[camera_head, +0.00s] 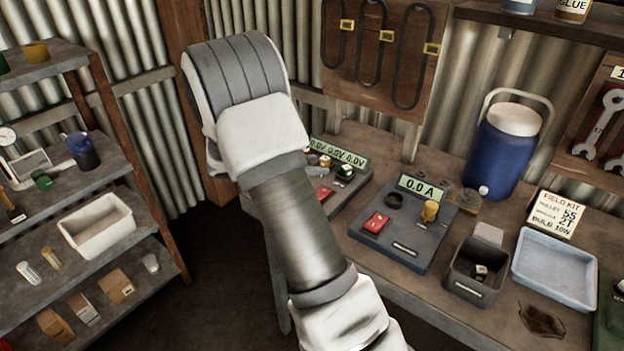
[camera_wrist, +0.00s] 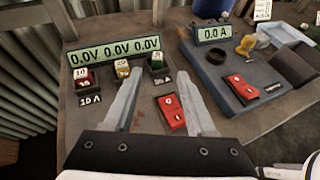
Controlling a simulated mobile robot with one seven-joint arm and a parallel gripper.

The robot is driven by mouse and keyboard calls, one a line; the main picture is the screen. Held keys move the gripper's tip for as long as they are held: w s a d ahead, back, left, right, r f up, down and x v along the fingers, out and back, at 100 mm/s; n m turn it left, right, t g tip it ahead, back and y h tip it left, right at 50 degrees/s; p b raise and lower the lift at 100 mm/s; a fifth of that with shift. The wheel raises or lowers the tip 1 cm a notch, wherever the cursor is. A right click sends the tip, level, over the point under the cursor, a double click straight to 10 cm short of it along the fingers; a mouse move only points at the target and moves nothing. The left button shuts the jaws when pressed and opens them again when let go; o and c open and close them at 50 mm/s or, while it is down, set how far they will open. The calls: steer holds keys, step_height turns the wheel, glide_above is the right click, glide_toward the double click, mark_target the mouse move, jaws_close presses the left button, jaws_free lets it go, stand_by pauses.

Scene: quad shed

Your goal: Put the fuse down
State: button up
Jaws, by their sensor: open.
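Small fuse-like blocks sit in a row on this board: a red one (camera_wrist: 82,78), a yellow one (camera_wrist: 122,68) and a green one (camera_wrist: 157,62). Labels reading 10 A and 30 A lie near them. The left finger is close to the yellow block; I cannot tell whether they touch. A red switch (camera_wrist: 171,112) is between the fingers farther down. In the head view my arm hides the gripper and part of this board.
To the right are the 0.0 A board (camera_head: 400,240), a dark bin (camera_head: 462,290) holding a small block (camera_head: 480,272), a pale blue tray (camera_head: 530,285) and a blue jug (camera_head: 500,150). A shelf with a white tub (camera_head: 97,240) stands left.

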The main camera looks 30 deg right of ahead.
steer(key=s+a+r+m+t+y, duration=0.2)
steer(key=s+a+r+m+y, duration=0.4)
steer(key=s, duration=0.7)
steer(key=s+a+r+m+t+y, duration=0.3)
steer(key=s+a+r+m+y, duration=0.4)
steer(key=s+a+m, duration=0.4)
steer(key=shift+s+a+r+m+t, duration=0.25)
steer(key=shift+s+a, duration=0.95)
steer(key=shift+a, duration=0.65)
steer(key=shift+r+p, duration=0.6)
steer(key=shift+p, duration=0.1)
steer(key=shift+c, duration=0.5)
